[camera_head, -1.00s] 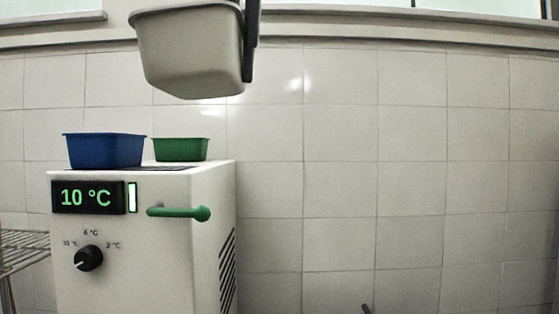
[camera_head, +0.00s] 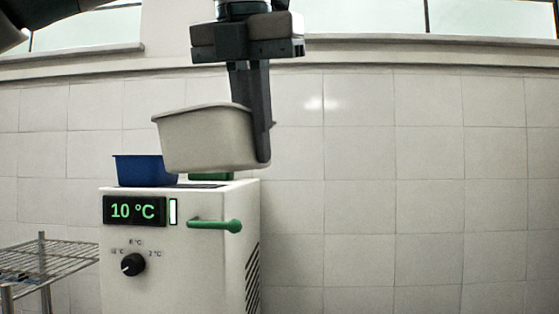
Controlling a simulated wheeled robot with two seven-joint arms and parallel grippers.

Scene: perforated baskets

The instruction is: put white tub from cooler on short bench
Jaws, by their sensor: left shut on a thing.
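The white tub (camera_head: 205,140) is held in the air in front of and above the cooler (camera_head: 180,260), slightly tilted. My left gripper (camera_head: 263,155) comes down from above and is shut on the tub's right wall. The cooler is a white box with a 10 °C display, a black knob and a green handle. A blue tub (camera_head: 140,170) stands on its top at the left. A green tub (camera_head: 212,177) behind the white tub is mostly hidden. The short bench cannot be made out for certain. My right gripper is not in view.
A wire rack (camera_head: 45,262) stands left of the cooler, with a post rising at its corner. A tiled wall (camera_head: 400,180) runs behind, with window sills above. The space right of the cooler looks clear.

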